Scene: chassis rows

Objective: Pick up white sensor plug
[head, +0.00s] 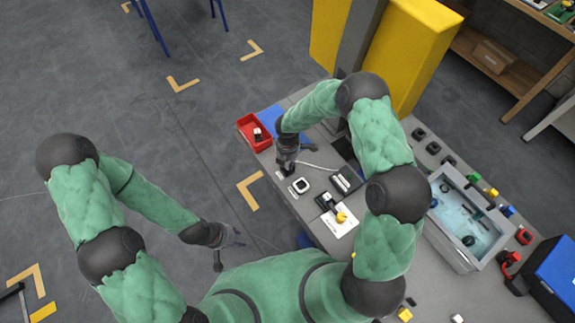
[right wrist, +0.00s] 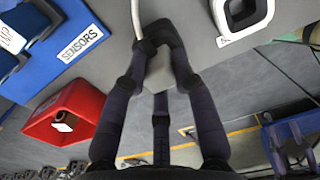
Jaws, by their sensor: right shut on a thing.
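My right gripper (head: 287,168) is at the table's left edge in the head view. In the right wrist view its dark fingers (right wrist: 160,48) are shut on a pale grey-white plug (right wrist: 159,72). The fingers hide part of the plug. A white cable (right wrist: 136,18) runs up from it; the cable (head: 318,166) also shows on the table in the head view. I cannot tell whether the plug touches the table. My left gripper (head: 229,248) hangs over the floor left of the table, empty, its fingers apart.
A red bin (head: 241,126) and a blue mat labelled SENSORS (right wrist: 62,14) lie beyond the right gripper. A white square ring (head: 301,185) and a dark device (head: 346,180) are close by. A grey tub (head: 440,240) stands to the right.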

